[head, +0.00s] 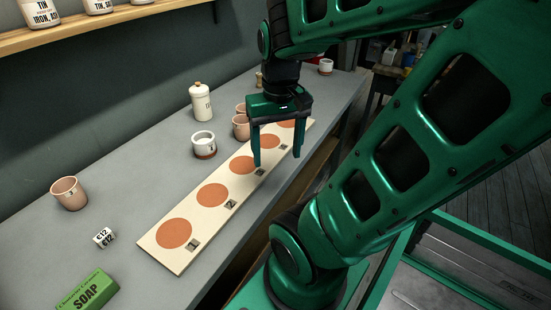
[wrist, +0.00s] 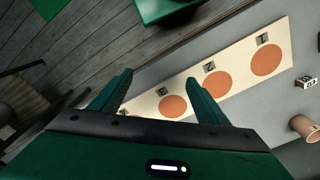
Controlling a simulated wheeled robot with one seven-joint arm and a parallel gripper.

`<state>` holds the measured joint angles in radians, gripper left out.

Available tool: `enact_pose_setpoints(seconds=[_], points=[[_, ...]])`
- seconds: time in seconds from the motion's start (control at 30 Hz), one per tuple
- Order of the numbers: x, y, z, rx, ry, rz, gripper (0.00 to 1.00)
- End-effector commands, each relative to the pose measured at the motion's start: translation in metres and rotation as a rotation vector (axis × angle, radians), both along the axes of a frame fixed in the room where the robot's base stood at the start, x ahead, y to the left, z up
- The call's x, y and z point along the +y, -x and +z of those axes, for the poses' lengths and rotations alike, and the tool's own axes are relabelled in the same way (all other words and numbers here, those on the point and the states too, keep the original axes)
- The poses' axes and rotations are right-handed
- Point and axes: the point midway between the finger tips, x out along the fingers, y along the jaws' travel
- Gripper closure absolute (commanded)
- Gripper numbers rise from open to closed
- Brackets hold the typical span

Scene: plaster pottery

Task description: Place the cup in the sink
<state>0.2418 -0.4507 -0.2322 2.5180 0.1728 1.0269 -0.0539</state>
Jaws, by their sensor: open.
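Several cups stand on the grey counter, and I cannot tell which one the task means. A pinkish cup (head: 69,195) is at the left. A white cup with a brown base (head: 204,146) is near the middle, with a pinkish cup (head: 241,128) behind it. A small white cup (head: 325,67) is at the far end. My gripper (head: 277,158) is open and empty, pointing down above the board with orange discs. In the wrist view my gripper (wrist: 160,92) also shows nothing between its fingers, and a pinkish cup (wrist: 303,127) is at the right edge. I see no clear sink.
The long cream board (head: 170,212) lies along the counter's front edge. A wooden shelf (head: 100,24) with tins is on the wall.

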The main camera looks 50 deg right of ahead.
Motion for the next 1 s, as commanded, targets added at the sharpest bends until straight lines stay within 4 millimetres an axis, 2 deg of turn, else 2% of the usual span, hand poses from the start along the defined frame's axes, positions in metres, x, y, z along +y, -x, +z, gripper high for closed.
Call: enact_pose_setpoints(seconds=[0.07, 0.1, 0.13, 0.27, 0.37, 0.7, 0.83, 1.0], points=[[0.015, 0.015, -0.004, 0.012, -0.007, -0.003, 0.31], [0.018, 0.019, -0.005, 0.018, -0.01, -0.004, 0.4], [0.019, 0.021, -0.006, 0.02, -0.011, -0.003, 0.4], [0.014, 0.009, -0.004, 0.006, -0.012, 0.034, 0.4], [-0.009, -0.02, -0.001, -0.03, -0.01, 0.11, 0.4], [-0.087, -0.149, 0.002, -0.234, 0.029, 0.48, 0.4], [-0.115, -0.184, -0.001, -0.305, 0.052, 0.59, 0.4], [-0.136, -0.208, -0.004, -0.361, 0.076, 0.673, 0.4]])
